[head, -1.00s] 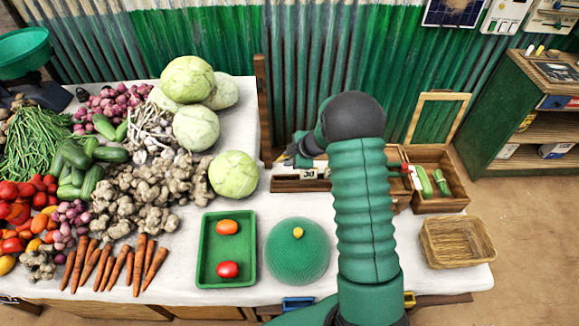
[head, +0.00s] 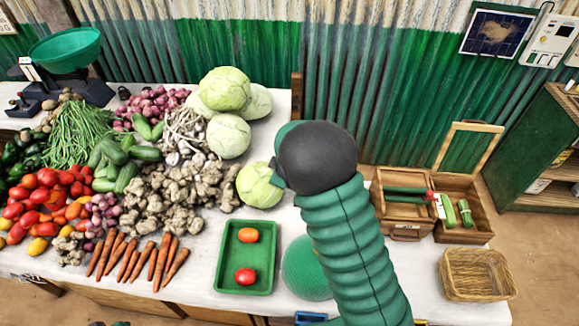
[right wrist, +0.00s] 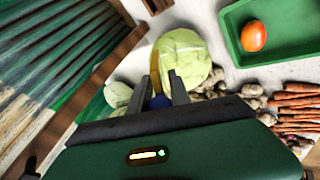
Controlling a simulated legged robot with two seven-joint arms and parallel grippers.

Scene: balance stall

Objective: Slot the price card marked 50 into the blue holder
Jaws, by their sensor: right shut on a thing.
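My right gripper (right wrist: 166,88) is shut on a thin piece, seen edge-on as a yellowish strip (right wrist: 155,70). It looks like a price card, but no number can be read. A small blue patch shows between the fingers; I cannot tell what it is. In the head view my right arm hides that gripper and what it holds. A blue piece (head: 310,317), probably the blue holder, shows at the table's front edge, partly cut off by the picture's bottom. My left gripper is not identifiable in view.
A green tray (head: 229,288) with two tomatoes and a green dome (head: 300,268) lie near the front. Cabbages (head: 229,135) and other vegetables fill the left. Wooden boxes (head: 405,212) and a wicker basket (head: 478,275) stand at right. A wooden post rises behind the table.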

